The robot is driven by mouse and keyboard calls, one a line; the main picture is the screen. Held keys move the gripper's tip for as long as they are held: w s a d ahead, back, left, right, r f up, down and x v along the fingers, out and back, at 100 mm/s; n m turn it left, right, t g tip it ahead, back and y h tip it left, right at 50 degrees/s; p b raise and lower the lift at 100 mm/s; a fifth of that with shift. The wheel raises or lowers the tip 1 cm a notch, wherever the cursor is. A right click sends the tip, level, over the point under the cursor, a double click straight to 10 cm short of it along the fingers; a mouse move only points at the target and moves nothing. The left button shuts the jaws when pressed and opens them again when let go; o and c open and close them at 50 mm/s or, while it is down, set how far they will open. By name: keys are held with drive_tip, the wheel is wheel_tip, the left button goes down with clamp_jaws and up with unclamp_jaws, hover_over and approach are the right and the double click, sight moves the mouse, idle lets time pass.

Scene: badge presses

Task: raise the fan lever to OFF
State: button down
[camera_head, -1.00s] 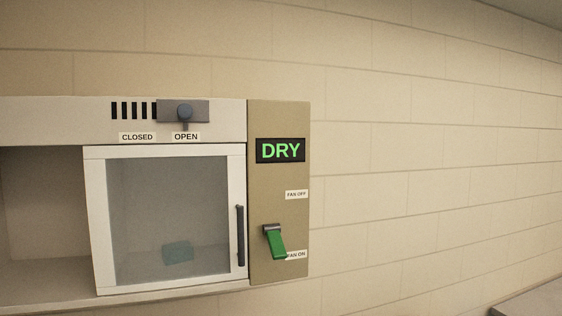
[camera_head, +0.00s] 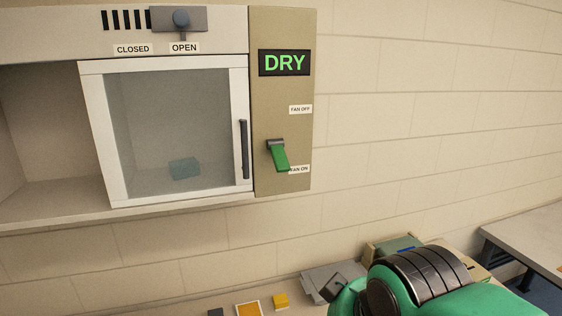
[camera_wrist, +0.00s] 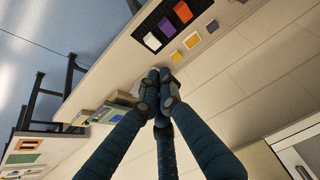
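The green fan lever (camera_head: 281,158) is on the tan panel (camera_head: 283,90) right of the cabinet door. It hangs down, its tip beside the FAN ON label (camera_head: 299,169). The FAN OFF label (camera_head: 300,109) is higher on the panel, above the lever. A display (camera_head: 284,62) above them reads DRY in green. My gripper (camera_wrist: 158,78) shows only in the wrist view; its dark fingers come together at the tips with nothing seen between them. The lever is not seen in the wrist view, and the gripper is apart from it.
The glass cabinet door (camera_head: 112,190) is shut, with a teal block (camera_head: 184,168) behind it. A vent slider (camera_head: 181,19) sits above OPEN. Below are a yellow block (camera_head: 280,301) and other items. Part of my green arm fills the lower right. The wall right of the panel is bare.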

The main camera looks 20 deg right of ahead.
drive_tip(key=w+a+r+m+g+y+p, duration=0.1)
drive_tip(key=w+r+m+g+y+p, duration=0.4)
drive_tip(key=w+r+m+y+p, duration=0.65)
drive_tip(key=w+d+r+y+p, duration=0.1)
drive_tip(key=w+d+r, duration=0.2)
drive_tip(key=w, duration=0.3)
drive_tip(key=w+d+r+m+t+y+p, duration=0.1)
drive_tip(key=w+d+r+p, duration=0.1)
drive_tip(key=w+d, duration=0.3)
drive_tip(key=w+d+r+m+t+y+p, duration=0.1)
drive_tip(key=w+d+r, duration=0.2)
drive_tip(key=w, duration=0.4)
drive_tip(key=shift+d+r, duration=0.35)
drive_tip(key=shift+d, duration=0.05)
drive_tip(key=shift+a, duration=0.1)
